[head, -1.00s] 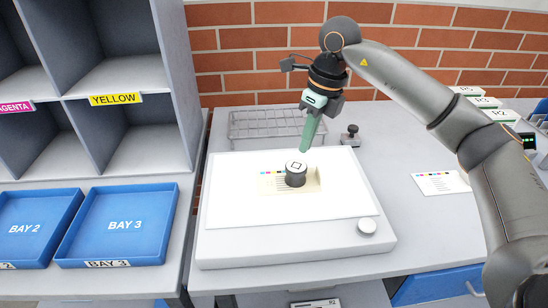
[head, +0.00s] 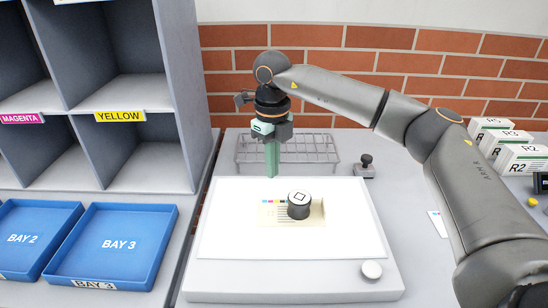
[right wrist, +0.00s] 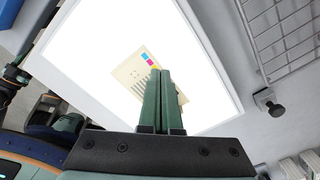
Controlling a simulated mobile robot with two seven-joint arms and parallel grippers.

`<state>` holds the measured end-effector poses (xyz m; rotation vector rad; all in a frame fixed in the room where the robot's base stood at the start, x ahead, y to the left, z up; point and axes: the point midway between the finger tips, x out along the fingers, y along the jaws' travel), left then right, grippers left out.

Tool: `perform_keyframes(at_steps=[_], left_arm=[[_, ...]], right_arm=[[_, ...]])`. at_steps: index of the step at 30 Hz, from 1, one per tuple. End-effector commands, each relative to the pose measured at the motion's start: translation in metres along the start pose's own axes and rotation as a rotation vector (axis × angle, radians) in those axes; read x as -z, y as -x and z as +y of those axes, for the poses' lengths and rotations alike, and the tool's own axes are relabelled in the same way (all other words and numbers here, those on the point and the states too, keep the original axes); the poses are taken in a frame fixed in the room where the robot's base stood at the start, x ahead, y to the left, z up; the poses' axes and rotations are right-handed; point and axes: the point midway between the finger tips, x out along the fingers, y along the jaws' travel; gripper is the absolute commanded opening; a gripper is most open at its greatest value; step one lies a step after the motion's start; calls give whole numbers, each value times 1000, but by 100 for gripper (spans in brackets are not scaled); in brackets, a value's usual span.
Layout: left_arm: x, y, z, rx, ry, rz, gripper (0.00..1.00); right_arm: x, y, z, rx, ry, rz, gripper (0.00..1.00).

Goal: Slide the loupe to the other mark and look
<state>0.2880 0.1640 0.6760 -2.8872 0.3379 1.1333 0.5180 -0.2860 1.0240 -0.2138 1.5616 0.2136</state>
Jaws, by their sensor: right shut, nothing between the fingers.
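The loupe (head: 299,205), a short black cylinder with a pale top bearing a square, stands upright on a cream card (head: 273,215) with a row of colour patches. The card lies on the lit white light table (head: 225,235); the loupe covers part of its right side. My right gripper (head: 271,175) points down behind and left of the loupe, its green fingers together and empty, apart from the loupe. In the right wrist view the fingers (right wrist: 165,72) overlap the card (right wrist: 134,72); the loupe cannot be made out there. My left gripper is not in view.
A wire rack (head: 310,147) stands behind the light table, with a small dark-knobbed stamp-like object (head: 365,167) to its right. A round white knob (head: 372,270) sits at the table's front right. Blue trays (head: 115,245) and shelves lie left; R-labelled boxes (head: 522,160) stand right.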

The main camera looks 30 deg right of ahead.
Motion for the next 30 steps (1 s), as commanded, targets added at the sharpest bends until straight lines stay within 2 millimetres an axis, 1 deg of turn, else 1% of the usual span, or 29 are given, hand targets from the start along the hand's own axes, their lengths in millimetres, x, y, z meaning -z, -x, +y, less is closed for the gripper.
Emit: perform_keyframes(at_steps=[1,7,9,12,18,22,30], left_arm=[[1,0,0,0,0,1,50],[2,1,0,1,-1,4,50],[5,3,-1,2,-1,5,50],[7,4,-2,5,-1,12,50],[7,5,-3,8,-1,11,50],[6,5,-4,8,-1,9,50],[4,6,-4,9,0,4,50]], right_arm=[[1,-13,0,0,-1,4,0],[1,-56,0,0,0,4,0],[10,-53,-2,1,0,-3,0],[22,-53,-1,1,0,-2,0],[37,-54,-1,1,-1,-1,0],[40,-54,0,0,0,-1,0],[40,-54,0,0,-1,-1,0]])
